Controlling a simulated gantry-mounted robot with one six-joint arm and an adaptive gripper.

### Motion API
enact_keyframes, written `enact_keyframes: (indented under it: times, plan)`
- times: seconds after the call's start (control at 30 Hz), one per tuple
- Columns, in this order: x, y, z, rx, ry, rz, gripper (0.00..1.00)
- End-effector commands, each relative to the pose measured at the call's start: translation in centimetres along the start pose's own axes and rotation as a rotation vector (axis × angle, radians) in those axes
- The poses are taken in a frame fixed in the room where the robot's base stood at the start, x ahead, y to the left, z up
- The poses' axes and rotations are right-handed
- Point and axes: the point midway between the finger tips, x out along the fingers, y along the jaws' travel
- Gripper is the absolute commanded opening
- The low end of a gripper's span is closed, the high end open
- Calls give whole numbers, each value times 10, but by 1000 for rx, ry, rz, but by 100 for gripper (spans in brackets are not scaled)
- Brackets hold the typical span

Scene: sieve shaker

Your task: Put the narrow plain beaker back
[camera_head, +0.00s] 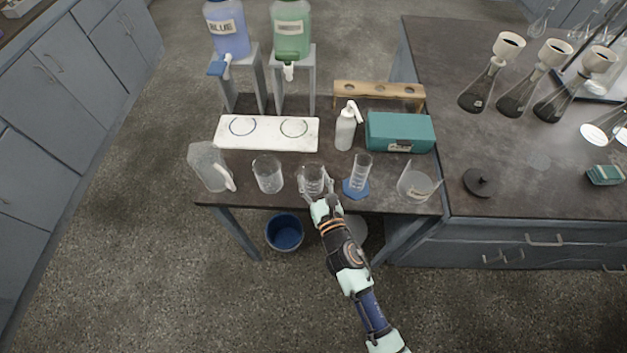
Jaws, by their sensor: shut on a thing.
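My gripper (316,198) is at the front edge of the dark table, shut on a clear glass beaker (312,177). The fingers reach around its near side and partly hide its lower part. I cannot tell whether its base touches the table. Another clear beaker (267,174) stands upright to its left. To its right, a narrow clear vessel (361,168) with marks stands on a blue hexagonal base (355,190). A wider clear beaker (416,184) stands farther right. The glass is too small and see-through to tell all markings.
A clear pitcher (210,166) stands at the left end. Behind are a white board (268,145) with two dark rings, a white pump bottle (346,128) and a teal box (399,132). A blue bin (284,232) is on the floor below the front edge.

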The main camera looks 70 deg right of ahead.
Motion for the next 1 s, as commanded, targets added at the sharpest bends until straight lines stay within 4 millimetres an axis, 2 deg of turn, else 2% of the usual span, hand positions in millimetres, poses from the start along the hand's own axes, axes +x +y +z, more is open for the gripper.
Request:
enact_keyframes:
  times: [0.03, 0.07, 0.2, 0.47, 0.57, 0.67, 1.0]
  plan:
    - [0, 0, -4, 0, 0, 0, 15]
    - [0, 0, -2, 0, 0, 0, 58]
    - [0, 0, -2, 0, 0, 0, 80]
    - [0, 0, -2, 0, 0, 0, 80]
    - [0, 0, 5, 0, 0, 0, 80]
    - [-16, 0, 0, 0, 2, 0, 80]
    - [-98, 0, -3, -1, 2, 1, 80]
